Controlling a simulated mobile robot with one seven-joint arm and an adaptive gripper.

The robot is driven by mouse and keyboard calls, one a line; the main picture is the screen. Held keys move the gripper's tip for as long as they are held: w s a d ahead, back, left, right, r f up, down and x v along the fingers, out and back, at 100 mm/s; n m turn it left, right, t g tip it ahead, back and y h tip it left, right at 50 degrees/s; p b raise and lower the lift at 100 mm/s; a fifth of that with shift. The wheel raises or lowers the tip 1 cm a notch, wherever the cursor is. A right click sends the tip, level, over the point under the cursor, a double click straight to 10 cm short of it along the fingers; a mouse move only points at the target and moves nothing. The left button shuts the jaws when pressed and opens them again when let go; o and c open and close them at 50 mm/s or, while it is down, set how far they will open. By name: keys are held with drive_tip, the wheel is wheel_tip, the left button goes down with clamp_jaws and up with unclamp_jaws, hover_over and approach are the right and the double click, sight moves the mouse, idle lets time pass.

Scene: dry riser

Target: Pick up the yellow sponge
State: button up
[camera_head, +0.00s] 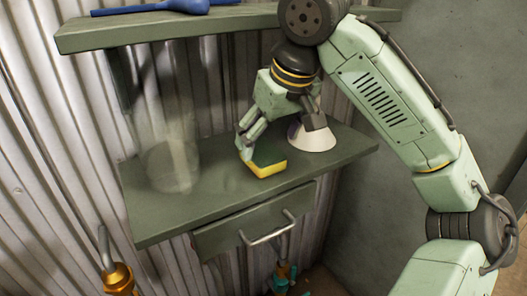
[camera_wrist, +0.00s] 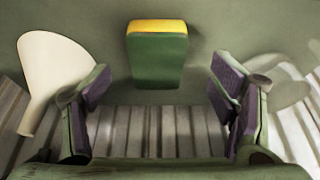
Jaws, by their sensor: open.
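The yellow sponge (camera_head: 268,169) with a dark green layer lies on the lower green shelf (camera_head: 225,207), near its middle. In the wrist view the sponge (camera_wrist: 157,54) shows its green face and a yellow edge, centred between the fingers and beyond their tips. My gripper (camera_head: 282,139) is over the shelf, just behind and above the sponge. In the wrist view my gripper (camera_wrist: 158,88) has its two purple-padded fingers wide apart with nothing between the pads. Whether a finger touches the sponge cannot be told.
A clear glass cylinder (camera_head: 172,166) stands on the left. An upper shelf (camera_head: 150,30) holds a blue object (camera_head: 185,6). A drawer (camera_head: 255,222) hangs below.

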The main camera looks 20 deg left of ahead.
sight(265, 153)
drive_tip(key=shift+p+x, duration=0.5)
drive_tip(key=shift+x, duration=1.9)
drive_tip(key=shift+w, duration=0.2)
drive_tip(key=shift+c, duration=0.6)
drive_tip(key=shift+r, duration=0.1)
drive_tip(key=c, duration=0.7)
